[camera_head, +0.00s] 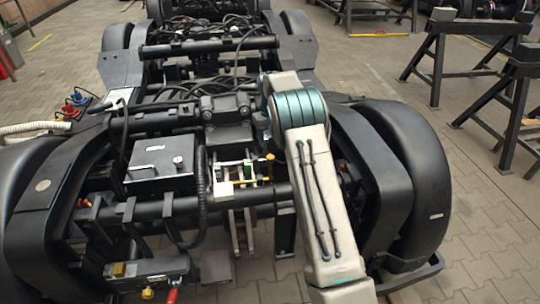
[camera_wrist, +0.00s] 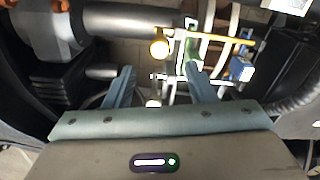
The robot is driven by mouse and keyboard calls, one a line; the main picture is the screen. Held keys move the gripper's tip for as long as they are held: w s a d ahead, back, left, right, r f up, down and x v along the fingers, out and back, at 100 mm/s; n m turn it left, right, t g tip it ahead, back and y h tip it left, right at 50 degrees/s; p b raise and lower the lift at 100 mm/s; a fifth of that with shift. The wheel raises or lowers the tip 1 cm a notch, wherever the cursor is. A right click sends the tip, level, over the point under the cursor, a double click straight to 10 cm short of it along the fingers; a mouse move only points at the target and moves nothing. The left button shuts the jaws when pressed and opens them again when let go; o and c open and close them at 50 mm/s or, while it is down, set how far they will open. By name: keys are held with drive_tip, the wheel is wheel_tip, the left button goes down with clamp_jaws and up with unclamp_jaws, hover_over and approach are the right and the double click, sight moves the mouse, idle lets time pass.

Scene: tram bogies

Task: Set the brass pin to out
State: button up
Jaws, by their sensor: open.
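The brass pin (camera_head: 270,158) shows in the head view as a small round yellow knob on a short stem, just left of my arm. In the wrist view a round brass knob (camera_wrist: 159,48) is seen nearly end on, beside a thin yellow-orange rod (camera_wrist: 222,37). My gripper (camera_wrist: 160,72) is open, its two blue-grey fingers apart with nothing between them. The knob lies beyond the fingertips, roughly between them in the picture. I cannot tell the remaining distance. In the head view my arm hides the gripper.
The pin mechanism sits among the dark bars and cables of the bogie. A black box (camera_head: 160,158) is to its left, and a thick dark cylinder (camera_wrist: 125,20) lies near the knob. A blue block (camera_wrist: 241,69) is at right. Black trestles (camera_head: 440,55) stand on paving at right.

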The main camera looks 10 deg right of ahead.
sight(271, 156)
wheel_tip(271, 156, down, 8)
drive_tip(key=shift+r, duration=0.1)
clamp_jaws()
